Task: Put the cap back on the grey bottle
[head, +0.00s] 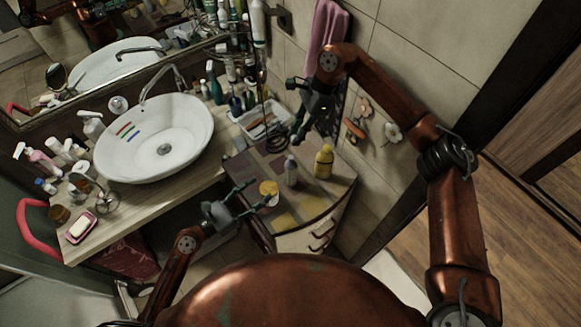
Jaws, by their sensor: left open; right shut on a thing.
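The grey bottle (291,171) stands upright on the small corner cabinet (322,195), left of a yellow bottle (323,163). My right gripper (298,134) is above and behind the grey bottle, apart from it, with its fingers reaching down. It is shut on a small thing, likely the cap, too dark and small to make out. My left gripper (264,192) is open at the cabinet's left front edge. Its fingertips are close to a round yellow container (268,186); I cannot tell if they touch it.
A white basin (150,140) sits on the wooden counter (150,208) at left, with several toiletries around it. The tiled wall (400,55) is close behind my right arm.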

